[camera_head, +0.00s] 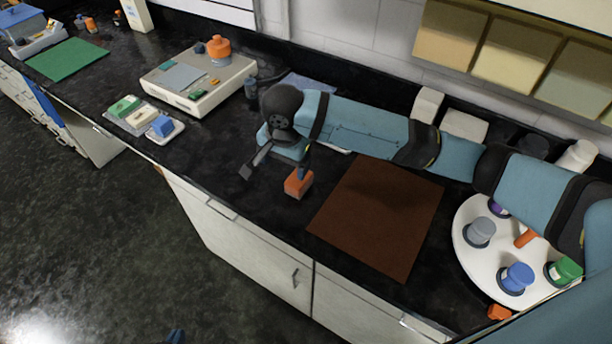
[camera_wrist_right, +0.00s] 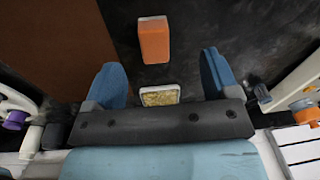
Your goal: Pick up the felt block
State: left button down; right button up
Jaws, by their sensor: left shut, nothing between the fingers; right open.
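An orange block (camera_head: 298,183), the likeliest felt block, lies on the black counter just left of the brown mat. It also shows in the right wrist view (camera_wrist_right: 154,40), ahead of the fingertips. My right gripper (camera_head: 276,170) is open and empty, close above the counter by the block. In the wrist view its two blue fingers (camera_wrist_right: 162,76) are spread wide and the block is not between them. A small blue tip of my left gripper (camera_head: 175,337) shows at the bottom edge of the head view, shut and away from the counter.
A brown mat (camera_head: 375,218) lies right of the block. A white round tray (camera_head: 464,240) with several colored knobbed pieces stands further right. A cream device (camera_head: 200,98) and a small tray of blocks (camera_head: 174,137) stand left. A white dish with a yellow pad (camera_wrist_right: 160,95) sits near the fingers.

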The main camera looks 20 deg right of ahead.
jog(key=shift+m+h, duration=0.7)
jog(key=d+f, duration=0.1)
jog(key=f, duration=0.1)
jog(key=w+d+f, duration=0.1)
jog(key=f, duration=0.1)
jog(key=w+d+f, duration=0.1)
jog(key=f, duration=0.1)
jog(key=shift+d+f, duration=0.15)
jog(key=shift+d, duration=0.1)
jog(key=shift+w+d+f, duration=0.1)
jog(key=shift+w+f, duration=0.05)
jog(key=shift+f, duration=0.75)
jog(key=shift+w+d+f, duration=0.1)
jog(key=shift+w+f, duration=0.05)
jog(key=shift+f, duration=0.75)
jog(key=shift+w+d+f, duration=0.1)
jog(key=shift+w+f, duration=0.05)
jog(key=shift+f, duration=0.75)
jog(key=shift+c, duration=0.5)
jog(key=c, duration=1)
jog(key=shift+r, duration=0.1)
